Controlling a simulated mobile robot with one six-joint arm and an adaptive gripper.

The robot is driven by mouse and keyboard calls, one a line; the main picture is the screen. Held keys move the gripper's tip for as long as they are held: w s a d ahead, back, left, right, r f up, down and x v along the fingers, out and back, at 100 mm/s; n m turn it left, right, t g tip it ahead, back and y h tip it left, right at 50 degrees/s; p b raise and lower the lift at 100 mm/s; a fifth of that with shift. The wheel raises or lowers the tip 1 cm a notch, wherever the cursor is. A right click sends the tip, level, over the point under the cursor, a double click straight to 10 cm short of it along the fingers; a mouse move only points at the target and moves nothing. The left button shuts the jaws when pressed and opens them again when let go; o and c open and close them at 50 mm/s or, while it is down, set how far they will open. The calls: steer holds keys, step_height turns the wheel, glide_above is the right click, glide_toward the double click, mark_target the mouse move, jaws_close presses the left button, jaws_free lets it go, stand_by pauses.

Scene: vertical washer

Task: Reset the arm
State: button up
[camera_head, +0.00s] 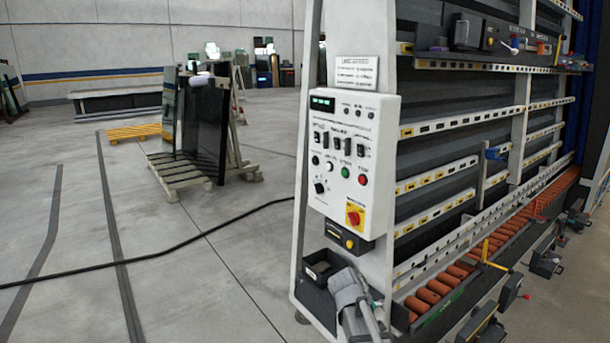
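I cannot make out my arm or my gripper in the head view. The white control panel (348,150) of the vertical washer faces me at centre right. It carries black switches, a small green display (321,103), a green button (346,172), a red button (362,180) and a red knob on a yellow plate (354,218). A grey object (352,303) hangs at the black tray (322,268) below the panel.
The washer's slatted frame (455,185) and orange rollers (430,292) fill the right side. A rack with dark glass panes (207,130) stands on a wooden pallet at the left back.

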steer(key=s+a+f+m+g+y, duration=0.2)
steer(key=s+m+y, duration=0.3)
steer(key=s, duration=0.9)
steer(key=shift+a+f+y, duration=0.2)
steer(key=shift+a+y, duration=0.1)
steer(key=shift+y, duration=0.3)
